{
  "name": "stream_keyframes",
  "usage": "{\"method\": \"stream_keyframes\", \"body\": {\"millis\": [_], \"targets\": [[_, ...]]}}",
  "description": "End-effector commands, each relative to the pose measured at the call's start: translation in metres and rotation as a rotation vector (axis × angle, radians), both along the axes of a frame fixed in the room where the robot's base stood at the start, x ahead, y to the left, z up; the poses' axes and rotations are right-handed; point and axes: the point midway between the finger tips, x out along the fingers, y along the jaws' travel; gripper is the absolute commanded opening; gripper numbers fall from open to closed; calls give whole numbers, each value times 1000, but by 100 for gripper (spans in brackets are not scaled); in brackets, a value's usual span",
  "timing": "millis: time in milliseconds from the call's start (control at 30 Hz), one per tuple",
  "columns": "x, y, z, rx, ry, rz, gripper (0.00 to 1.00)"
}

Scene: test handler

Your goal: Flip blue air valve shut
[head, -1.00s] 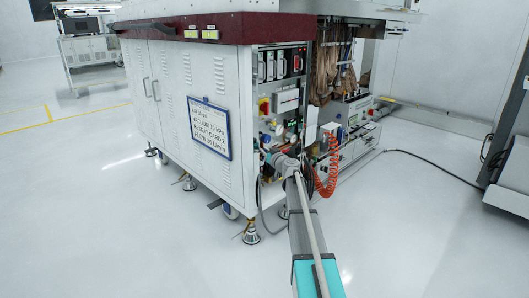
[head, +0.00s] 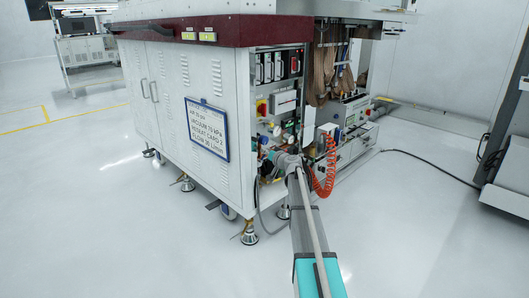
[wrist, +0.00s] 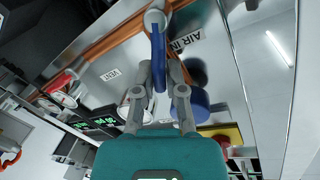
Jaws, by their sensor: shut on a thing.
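The blue air valve's handle (wrist: 159,55) is a long flat blue lever in the wrist view. It runs down the picture from a round silver fitting (wrist: 156,16), beside the AIR IN label (wrist: 186,41). My gripper (wrist: 161,78) is shut on the lever, with one grey finger on each side of its lower part. In the head view, my arm reaches to the lower part of the open equipment bay (head: 280,100). There my wrist hides the lever and fingertips.
A blue round part (wrist: 199,106) sits right of my fingers. An orange tube (wrist: 105,45) passes behind the fitting, and a VENT label (wrist: 112,75) is to the left. In the head view, a coiled orange hose (head: 325,175) hangs right of my wrist. The front floor is clear.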

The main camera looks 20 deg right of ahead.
Motion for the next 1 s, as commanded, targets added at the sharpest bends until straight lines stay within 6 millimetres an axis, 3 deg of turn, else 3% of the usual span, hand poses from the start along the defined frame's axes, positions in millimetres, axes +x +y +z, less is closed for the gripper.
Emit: {"method": "stream_keyframes", "body": {"millis": [1000], "targets": [[10,-24,-36,850,308,-1,0]]}}
